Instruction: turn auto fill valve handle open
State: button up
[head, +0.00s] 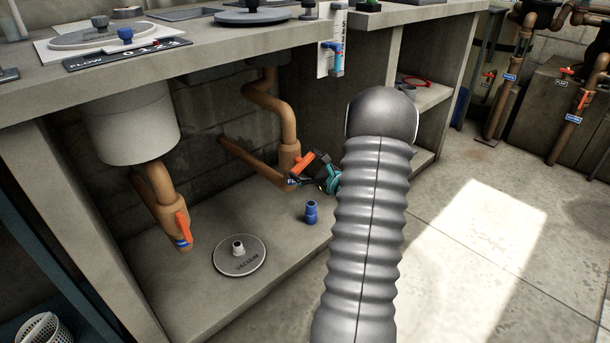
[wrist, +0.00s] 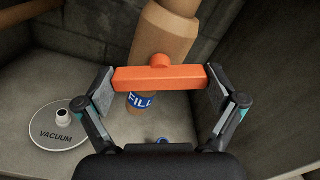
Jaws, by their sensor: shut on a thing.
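The orange valve handle (wrist: 158,78) lies crosswise on a tan pipe (wrist: 160,35), above a blue FILL label (wrist: 141,100), in the wrist view. My gripper (wrist: 157,90) is shut on the handle, with one finger at each end of the bar. In the head view the orange handle (head: 308,166) shows under the counter, and my gripper (head: 318,175) is at it, partly hidden behind my grey arm. Part of the FILL label is hidden below the handle.
A second orange handle (head: 183,226) sits on the left pipe below a white canister (head: 135,130). A round VACUUM plate (head: 239,256) and a blue fitting (head: 311,212) are on the shelf floor. The concrete counter (head: 220,55) overhangs the space. Open floor lies to the right.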

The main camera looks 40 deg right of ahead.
jog(key=n+b, duration=0.1)
jog(key=n, duration=0.2)
jog(key=shift+f+b, duration=0.1)
jog(key=shift+b, duration=0.3)
jog(key=n, duration=0.2)
jog(key=shift+n, duration=0.3)
jog(key=n, duration=0.4)
jog(key=shift+a+n, duration=0.1)
jog(key=shift+n, duration=2)
jog(key=o, duration=0.8)
jog(key=s, duration=0.8)
jog(key=s+d, duration=0.1)
jog(key=s, duration=0.3)
